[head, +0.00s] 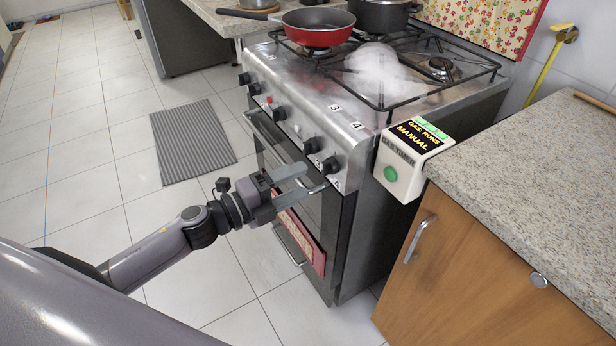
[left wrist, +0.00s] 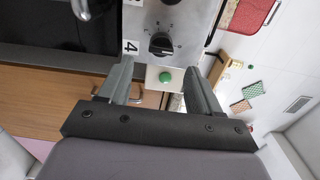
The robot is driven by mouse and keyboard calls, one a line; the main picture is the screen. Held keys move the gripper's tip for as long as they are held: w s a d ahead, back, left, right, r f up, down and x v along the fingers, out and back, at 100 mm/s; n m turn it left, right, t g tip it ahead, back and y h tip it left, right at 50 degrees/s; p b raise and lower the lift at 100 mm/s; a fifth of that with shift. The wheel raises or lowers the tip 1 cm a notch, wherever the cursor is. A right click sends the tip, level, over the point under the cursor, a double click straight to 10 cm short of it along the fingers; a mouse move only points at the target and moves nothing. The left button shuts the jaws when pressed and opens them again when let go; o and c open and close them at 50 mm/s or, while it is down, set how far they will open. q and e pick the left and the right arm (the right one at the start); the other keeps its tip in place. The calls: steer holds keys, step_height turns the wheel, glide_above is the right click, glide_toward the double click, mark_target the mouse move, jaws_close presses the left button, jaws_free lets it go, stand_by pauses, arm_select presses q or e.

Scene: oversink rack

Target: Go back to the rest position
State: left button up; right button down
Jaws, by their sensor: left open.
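My left gripper (head: 303,183) is open and empty in front of the stove (head: 340,130), close to the right end of its knob panel and the oven handle. In the left wrist view its two fingers (left wrist: 158,85) are apart, with the knob marked 4 (left wrist: 162,45) and the green button (left wrist: 165,77) of the gas timer beyond them. The same knob shows just above the gripper in the head view (head: 330,166). I cannot tell whether a finger touches the knob or handle. My right gripper is in neither view.
A white gas timer (head: 402,165) reading "GAS: RUNS MANUAL" sits between stove and counter (head: 530,165). A red pan (head: 318,27) and a dark pot (head: 382,14) stand on the stove. Whitish vapour (head: 375,65) hangs over a burner. Open floor with a grey mat (head: 183,140) lies left.

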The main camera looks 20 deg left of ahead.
arm_select(q)
steer(key=shift+s+a, duration=0.4)
steer(key=shift+s, duration=0.2)
steer(key=s+f+n+g+y+p, duration=0.1)
steer(key=s+f+n+y+p, duration=0.2)
steer(key=s+n, duration=0.6)
steer(key=s+f+n+g+y+p, duration=0.2)
steer(key=s+f+n+y+p, duration=0.2)
steer(key=n, duration=1)
steer(key=s+y+p, duration=0.1)
steer(key=s+p, duration=0.2)
steer(key=s, duration=0.2)
steer(key=shift+s+g+y+p, duration=0.15)
steer(key=shift+g+y+p, duration=0.15)
steer(key=shift+y+p, duration=0.1)
